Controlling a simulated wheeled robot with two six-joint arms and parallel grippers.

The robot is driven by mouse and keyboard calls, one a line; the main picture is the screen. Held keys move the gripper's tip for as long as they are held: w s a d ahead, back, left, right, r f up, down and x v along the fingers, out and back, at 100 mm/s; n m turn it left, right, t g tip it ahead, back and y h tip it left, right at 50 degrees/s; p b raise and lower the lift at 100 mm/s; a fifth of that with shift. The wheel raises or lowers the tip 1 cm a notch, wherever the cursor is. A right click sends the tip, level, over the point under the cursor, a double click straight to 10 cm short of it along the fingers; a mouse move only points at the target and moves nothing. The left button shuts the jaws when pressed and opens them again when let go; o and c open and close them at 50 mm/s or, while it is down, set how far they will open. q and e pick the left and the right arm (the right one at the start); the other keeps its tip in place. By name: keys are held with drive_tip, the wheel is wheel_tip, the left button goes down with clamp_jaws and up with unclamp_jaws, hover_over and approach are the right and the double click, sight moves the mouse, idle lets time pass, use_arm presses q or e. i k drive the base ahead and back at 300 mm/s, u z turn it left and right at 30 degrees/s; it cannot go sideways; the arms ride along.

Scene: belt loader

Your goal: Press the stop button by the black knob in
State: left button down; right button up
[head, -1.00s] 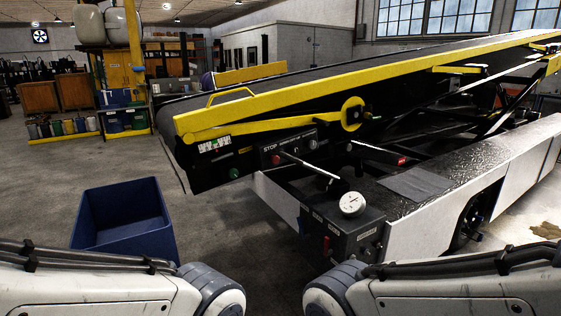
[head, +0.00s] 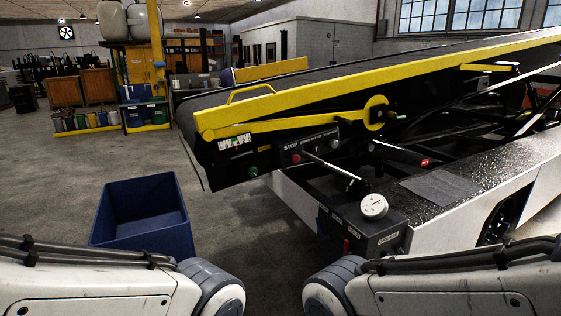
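The belt loader's black control panel (head: 310,148) is under the yellow rail, near the middle of the view. It carries a STOP label, with a small red button (head: 296,158) below it. A dark knob (head: 334,144) is at the right end of the panel. A lever with a pale shaft and black grip (head: 335,170) sticks out in front of the panel. A green button (head: 252,171) sits lower left. Only the upper links of my two arms show at the bottom corners; both grippers are out of view.
A lower grey box with a round white gauge (head: 374,206) and a red switch (head: 346,246) juts out below the panel. An open blue bin (head: 150,238) stands on the floor to the left. Bare floor lies between the bin and the loader.

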sight(296, 158)
drive_tip(key=u, duration=0.35)
drive_tip(key=i, duration=1.15)
drive_tip(key=z, duration=0.7)
